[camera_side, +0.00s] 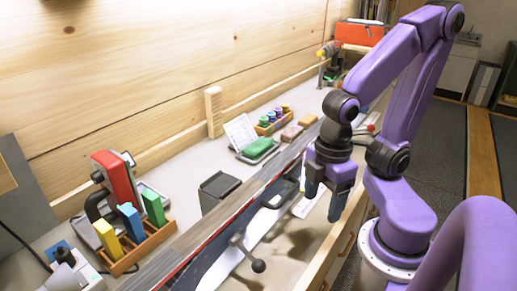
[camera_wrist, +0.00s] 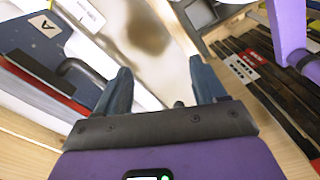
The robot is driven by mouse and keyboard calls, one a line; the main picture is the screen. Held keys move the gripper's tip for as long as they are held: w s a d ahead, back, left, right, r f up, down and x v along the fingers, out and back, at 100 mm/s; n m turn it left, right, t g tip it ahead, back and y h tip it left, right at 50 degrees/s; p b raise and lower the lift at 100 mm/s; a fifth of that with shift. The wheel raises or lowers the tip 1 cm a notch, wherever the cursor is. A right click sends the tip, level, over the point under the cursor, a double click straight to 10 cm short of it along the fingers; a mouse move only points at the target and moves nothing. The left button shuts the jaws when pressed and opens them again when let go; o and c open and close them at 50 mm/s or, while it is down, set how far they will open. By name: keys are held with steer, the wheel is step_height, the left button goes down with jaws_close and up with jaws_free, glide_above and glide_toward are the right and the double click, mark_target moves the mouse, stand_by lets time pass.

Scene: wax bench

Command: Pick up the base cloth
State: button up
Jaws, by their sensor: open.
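My gripper (camera_side: 325,198) hangs fingers down over the front part of the bench, just in front of the long ski-like bar. In the wrist view its two blue fingers (camera_wrist: 160,68) are apart with nothing between them.
A long dark bar (camera_side: 225,205) runs along the bench. A dark bin (camera_side: 218,190), bottle rack (camera_side: 272,122), wax block holder (camera_side: 135,243) and red iron (camera_side: 112,178) stand behind it. A black-knobbed lever (camera_side: 257,265) projects in front. A grey-blue part marked A (camera_wrist: 35,35) lies left in the wrist view.

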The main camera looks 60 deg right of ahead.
step_height(320, 180, up, 10)
steer(key=w+a+r+m, duration=0.25)
steer(key=w+m, duration=0.55)
steer(key=w, duration=0.4)
steer(key=w+d+r+m, duration=0.1)
steer(key=w+d+m, duration=0.25)
steer(key=w, duration=0.25)
steer(key=w+d+m, duration=0.2)
steer(key=w+m, duration=0.2)
steer(key=w, duration=0.2)
steer(key=m, duration=1.6)
glide_above(261, 142)
steer(key=d, duration=0.1)
steer(key=shift+n, duration=0.25)
step_height(261, 142, down, 20)
steer(key=shift+s+f, duration=0.1)
steer(key=shift+f, duration=0.05)
steer(key=shift+a+f, duration=0.25)
steer(key=shift+f, duration=1.2)
steer(key=shift+a+f, duration=0.2)
steer(key=shift+f, duration=1.2)
